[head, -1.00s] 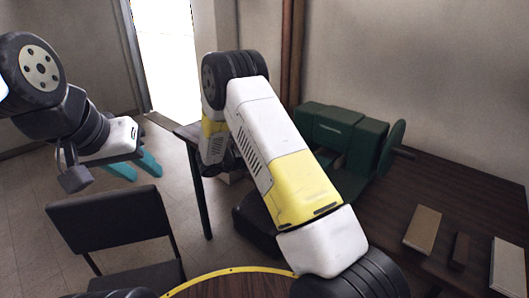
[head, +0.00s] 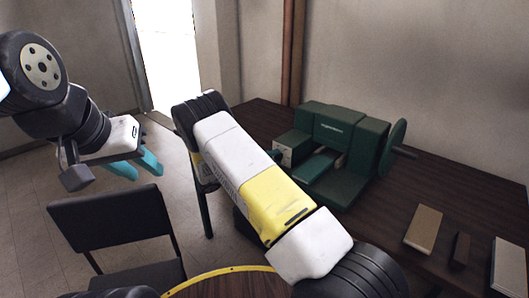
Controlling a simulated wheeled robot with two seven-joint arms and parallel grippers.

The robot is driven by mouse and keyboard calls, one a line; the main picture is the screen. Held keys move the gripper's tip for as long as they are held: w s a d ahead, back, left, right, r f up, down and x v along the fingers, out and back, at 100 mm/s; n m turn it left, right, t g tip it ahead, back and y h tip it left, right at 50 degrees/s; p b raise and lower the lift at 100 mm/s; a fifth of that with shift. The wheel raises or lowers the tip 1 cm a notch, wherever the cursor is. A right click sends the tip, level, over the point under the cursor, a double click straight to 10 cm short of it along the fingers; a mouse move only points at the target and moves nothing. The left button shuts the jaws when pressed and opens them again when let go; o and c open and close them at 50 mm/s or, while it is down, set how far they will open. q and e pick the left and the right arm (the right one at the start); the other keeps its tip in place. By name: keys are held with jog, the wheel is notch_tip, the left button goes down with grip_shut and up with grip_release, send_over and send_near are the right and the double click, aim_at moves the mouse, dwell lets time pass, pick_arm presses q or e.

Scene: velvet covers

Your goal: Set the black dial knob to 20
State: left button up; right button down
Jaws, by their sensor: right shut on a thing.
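The green machine (head: 345,130) stands on the dark table, with a pale plate (head: 284,152) on its left block. The black dial knob itself is hidden, and I cannot read its setting. My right arm crosses in front of the machine. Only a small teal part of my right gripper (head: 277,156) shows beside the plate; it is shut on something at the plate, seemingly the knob. My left gripper (head: 137,168) is at the left, above the floor, its teal fingers apart and empty.
A tan block (head: 423,228), a dark block (head: 459,250) and a pale block (head: 507,265) lie on the table (head: 440,185) at the right. A black chair (head: 110,215) stands at the lower left. A round yellow-edged surface (head: 225,285) is at the bottom.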

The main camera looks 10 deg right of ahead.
jog(key=shift+f+n+t+h, duration=0.1)
jog(key=shift+n+t+h, duration=0.2)
jog(key=shift+n, duration=0.7)
jog(key=shift+f+n+t+h, duration=0.1)
jog(key=shift+n+t+h, duration=0.15)
jog(key=shift+n, duration=0.75)
jog(key=c, duration=1.1)
grip_release()
jog(key=shift+s+r, duration=0.1)
jog(key=shift+r, duration=0.05)
